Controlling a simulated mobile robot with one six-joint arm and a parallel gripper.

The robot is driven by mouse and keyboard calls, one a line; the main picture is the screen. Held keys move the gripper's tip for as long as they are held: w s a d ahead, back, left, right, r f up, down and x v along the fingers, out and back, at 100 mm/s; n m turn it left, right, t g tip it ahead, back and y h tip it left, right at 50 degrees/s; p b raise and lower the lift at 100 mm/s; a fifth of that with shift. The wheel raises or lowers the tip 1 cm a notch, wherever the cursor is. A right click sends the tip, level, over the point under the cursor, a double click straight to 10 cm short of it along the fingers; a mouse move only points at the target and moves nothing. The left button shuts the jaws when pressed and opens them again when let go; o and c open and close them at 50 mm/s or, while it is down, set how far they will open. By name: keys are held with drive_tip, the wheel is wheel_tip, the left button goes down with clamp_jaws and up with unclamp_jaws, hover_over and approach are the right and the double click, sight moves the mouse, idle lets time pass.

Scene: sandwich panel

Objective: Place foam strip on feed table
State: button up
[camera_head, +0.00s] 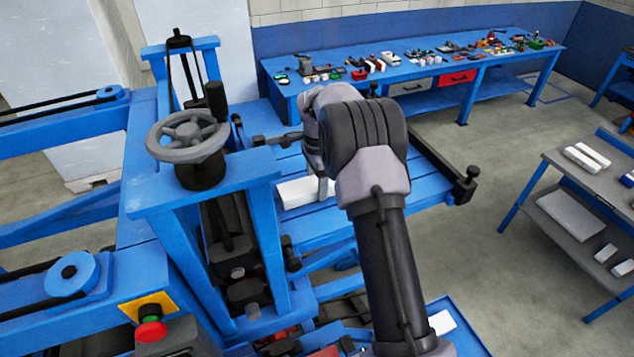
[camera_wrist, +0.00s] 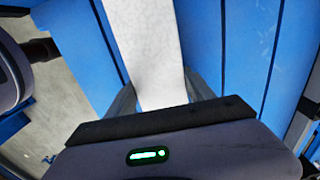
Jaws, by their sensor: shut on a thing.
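The white foam strip (camera_head: 298,193) is at the blue slatted feed table (camera_head: 400,193), left of my wrist, in the head view. In the wrist view the strip (camera_wrist: 147,45) runs away from between the fingers of my gripper (camera_wrist: 162,95), with blue slats (camera_wrist: 245,50) on both sides and below. My gripper is shut on the strip. In the head view my wrist and forearm cover most of the gripper and part of the table. I cannot tell whether the strip touches the slats.
A blue machine frame with a grey handwheel (camera_head: 188,135) stands close on the left. A red button (camera_head: 151,330) sits at its front. A black-ended guide bar (camera_head: 465,185) edges the table's right. A blue workbench (camera_head: 420,72) with small parts stands behind; a grey rack (camera_head: 580,195) stands right.

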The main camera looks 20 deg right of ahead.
sight(316, 181)
drive_tip(key=shift+f, duration=0.15)
drive_tip(key=o, duration=1.4)
drive_tip(key=shift+w+a+f, duration=0.1)
drive_tip(key=shift+w+a, duration=0.1)
drive_tip(key=shift+c, duration=0.2)
drive_tip(key=shift+s+d, duration=0.1)
drive_tip(key=shift+s, duration=0.05)
drive_tip(key=shift+r, duration=0.35)
wheel_tip(316, 181, up, 12)
drive_tip(key=shift+f, duration=0.15)
